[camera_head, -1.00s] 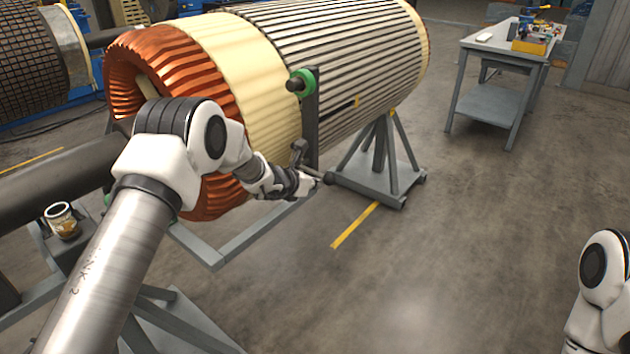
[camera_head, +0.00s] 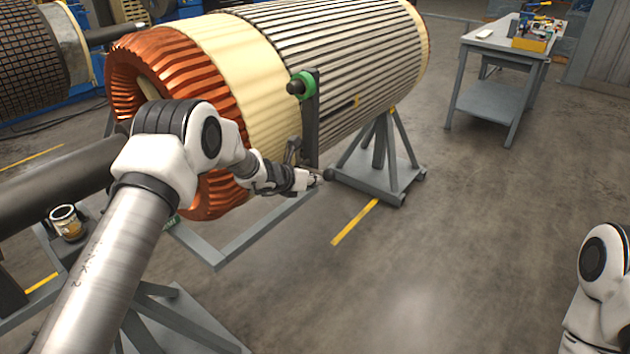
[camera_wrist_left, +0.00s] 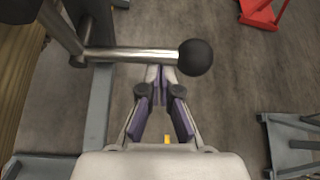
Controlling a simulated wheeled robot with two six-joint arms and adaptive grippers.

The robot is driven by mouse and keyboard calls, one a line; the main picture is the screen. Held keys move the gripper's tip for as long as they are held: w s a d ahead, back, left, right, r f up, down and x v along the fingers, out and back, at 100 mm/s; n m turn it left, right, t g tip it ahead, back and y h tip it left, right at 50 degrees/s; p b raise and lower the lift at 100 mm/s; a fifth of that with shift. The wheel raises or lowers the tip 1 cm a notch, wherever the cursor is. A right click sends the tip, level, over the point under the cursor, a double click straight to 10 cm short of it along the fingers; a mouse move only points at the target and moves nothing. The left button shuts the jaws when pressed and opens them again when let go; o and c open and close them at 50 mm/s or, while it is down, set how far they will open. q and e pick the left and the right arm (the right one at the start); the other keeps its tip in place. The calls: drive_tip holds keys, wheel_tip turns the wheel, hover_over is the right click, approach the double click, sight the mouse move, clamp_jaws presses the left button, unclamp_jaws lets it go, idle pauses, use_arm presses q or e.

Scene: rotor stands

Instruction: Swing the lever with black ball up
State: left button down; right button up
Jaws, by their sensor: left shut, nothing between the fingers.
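The lever's black ball (camera_head: 328,175) sits low beside the dark upright post (camera_head: 311,120) in front of the large rotor. In the left wrist view the lever is a shiny metal rod (camera_wrist_left: 135,55) running sideways, with the black ball (camera_wrist_left: 196,57) at its right end. My left gripper (camera_head: 316,180) is at the lever, close to the ball. In the left wrist view its fingertips (camera_wrist_left: 161,72) are together at the rod's lower edge, left of the ball. Nothing is between them. I cannot tell whether they touch the rod. My right gripper is out of view.
The rotor (camera_head: 330,60) with copper end windings (camera_head: 175,75) rests on grey stands (camera_head: 383,175). A green-ringed knob (camera_head: 302,85) is on the post above the lever. A workbench (camera_head: 505,55) stands back right. Open floor (camera_head: 480,230) lies to the right.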

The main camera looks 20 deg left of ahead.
use_arm(q)
wheel_tip(320, 180, up, 2)
drive_tip(key=shift+w+a+n+h+p, duration=0.1)
drive_tip(key=shift+a+n+h+p, duration=0.05)
drive_tip(key=shift+n+h+p, duration=0.6)
drive_tip(key=shift+a+r+n+h, duration=0.1)
drive_tip(key=shift+r+n+h, duration=0.25)
drive_tip(key=shift+h, duration=0.1)
drive_tip(key=shift+w+a+r+b, duration=0.1)
drive_tip(key=shift+r+b, duration=0.05)
drive_tip(key=shift+b, duration=0.25)
drive_tip(key=shift+r, duration=0.25)
drive_tip(key=shift+f, duration=0.1)
